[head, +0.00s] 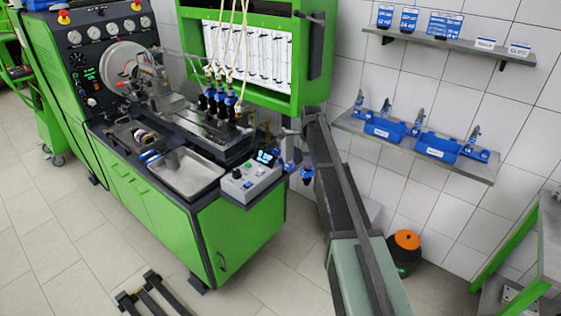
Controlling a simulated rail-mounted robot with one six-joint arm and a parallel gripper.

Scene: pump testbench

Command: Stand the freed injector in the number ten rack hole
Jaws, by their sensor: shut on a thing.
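My gripper (304,162) hangs at the end of my arm, just right of the test bench's front right corner. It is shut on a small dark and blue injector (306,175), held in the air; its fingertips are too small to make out. Several injectors (418,119) stand upright on the wall shelf (465,171), right of my gripper and apart from it. Blue rack blocks (437,148) sit there too. Hole numbers are too small to read, so I cannot tell which hole is number ten.
More dark and blue injectors (212,102) with hoses sit in the green test bench (240,243). A metal tray (187,177) and a grey control box (250,180) lie on its front. An upper shelf (455,43) carries label cards. Open air lies between my gripper and the rack shelf.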

